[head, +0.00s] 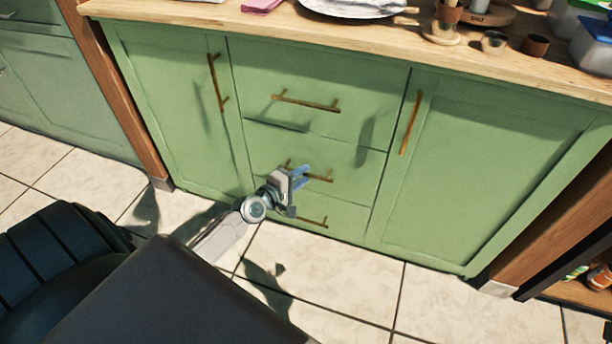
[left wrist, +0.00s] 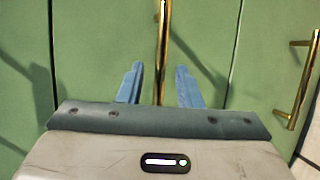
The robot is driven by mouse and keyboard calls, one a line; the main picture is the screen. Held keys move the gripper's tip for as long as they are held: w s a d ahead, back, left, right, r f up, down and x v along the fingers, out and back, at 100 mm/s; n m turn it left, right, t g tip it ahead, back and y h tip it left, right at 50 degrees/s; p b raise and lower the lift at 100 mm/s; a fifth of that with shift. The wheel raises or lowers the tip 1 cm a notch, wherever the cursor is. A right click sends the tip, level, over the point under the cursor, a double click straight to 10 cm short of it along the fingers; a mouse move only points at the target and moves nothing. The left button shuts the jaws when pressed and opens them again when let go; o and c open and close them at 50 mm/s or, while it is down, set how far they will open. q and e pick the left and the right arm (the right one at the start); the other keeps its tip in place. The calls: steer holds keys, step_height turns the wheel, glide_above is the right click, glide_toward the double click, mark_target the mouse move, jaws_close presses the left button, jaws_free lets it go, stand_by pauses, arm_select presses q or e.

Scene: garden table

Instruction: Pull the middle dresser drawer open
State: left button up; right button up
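The green dresser has three stacked drawers in its middle column. The middle drawer (head: 345,168) is flush with the front and carries a horizontal brass bar handle (head: 322,179). My left gripper (head: 301,177) is in front of this handle and hides part of it. In the left wrist view the two blue fingers (left wrist: 160,87) are spread apart, and the brass handle (left wrist: 163,45) runs between them with a gap on each side. Whether the fingertips reach past the bar I cannot tell. My right gripper is not in view.
The top drawer handle (head: 307,103) is above and the bottom drawer handle (head: 313,222) is below. The bottom one also shows at right in the left wrist view (left wrist: 304,85). Doors flank the drawers. The wooden countertop (head: 270,27) holds dishes and cups. The tiled floor (head: 330,285) in front is clear.

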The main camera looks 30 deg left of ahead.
arm_select(q)
steer(key=shift+x, duration=0.95)
jaws_close()
steer(key=shift+f, duration=0.1)
